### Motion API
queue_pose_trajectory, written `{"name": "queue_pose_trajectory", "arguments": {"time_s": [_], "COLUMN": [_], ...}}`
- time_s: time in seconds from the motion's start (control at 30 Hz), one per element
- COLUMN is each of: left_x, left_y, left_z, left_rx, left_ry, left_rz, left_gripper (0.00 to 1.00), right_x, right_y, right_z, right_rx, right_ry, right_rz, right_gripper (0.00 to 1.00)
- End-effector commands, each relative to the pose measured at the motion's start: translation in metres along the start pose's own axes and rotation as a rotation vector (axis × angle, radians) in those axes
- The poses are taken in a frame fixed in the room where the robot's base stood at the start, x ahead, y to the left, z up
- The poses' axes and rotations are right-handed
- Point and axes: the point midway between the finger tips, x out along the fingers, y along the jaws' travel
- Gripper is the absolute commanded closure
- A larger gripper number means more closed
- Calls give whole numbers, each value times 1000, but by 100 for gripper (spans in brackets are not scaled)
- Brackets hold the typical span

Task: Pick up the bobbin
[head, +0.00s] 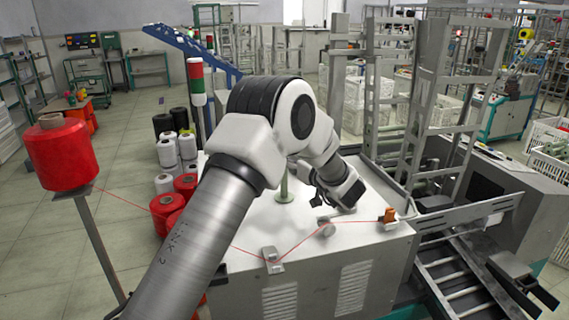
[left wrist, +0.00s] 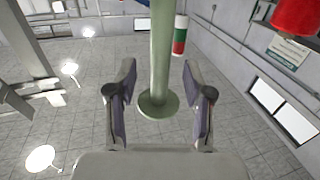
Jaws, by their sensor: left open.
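The bobbin, a pale green tube, stands on the white cabinet top (head: 225,225) in the head view, where my arm hides its upper part and its lower end (head: 284,190) shows. In the left wrist view the bobbin (left wrist: 161,45) has a round flange and lies in line with the gap between my fingers, with space on both sides. I cannot tell how deep it is between them. My left gripper (head: 332,200) is open and empty, to the right of the bobbin in the head view. Its two fingers (left wrist: 160,82) also show in the left wrist view. My right gripper is in neither view.
A red yarn cone (head: 61,152) stands on a post at the left. Its red thread crosses the cabinet front to an orange piece (head: 389,214) at the right edge. Black, white and red spools stand behind the cabinet. A grey metal frame (head: 440,100) rises at the right.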

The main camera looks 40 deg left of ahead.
Motion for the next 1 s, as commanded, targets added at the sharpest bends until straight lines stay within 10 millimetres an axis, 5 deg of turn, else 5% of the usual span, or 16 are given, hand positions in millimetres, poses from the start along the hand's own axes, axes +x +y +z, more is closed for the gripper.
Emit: {"name": "queue_pose_trajectory", "arguments": {"time_s": [0.13, 0.37, 0.5, 0.53, 0.87, 1.0], "left_x": [24, 28, 28, 28, 28, 28], "left_y": [0, 0, 0, 0, 0, 0], "left_z": [-2, 0, -1, -1, -2, -17], "left_rx": [0, 0, 0, 0, -1, -5], "left_ry": [-2, 0, 0, 0, 0, 2], "left_rz": [-2, 0, 0, 0, 0, 0], "left_gripper": [49, 49, 95, 100, 100, 100], "right_x": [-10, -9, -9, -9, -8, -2], "right_y": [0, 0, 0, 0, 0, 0], "right_z": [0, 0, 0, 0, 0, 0], "right_rx": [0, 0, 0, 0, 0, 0], "right_ry": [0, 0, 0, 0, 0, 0], "right_rz": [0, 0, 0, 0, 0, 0], "right_gripper": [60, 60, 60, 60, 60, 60]}}
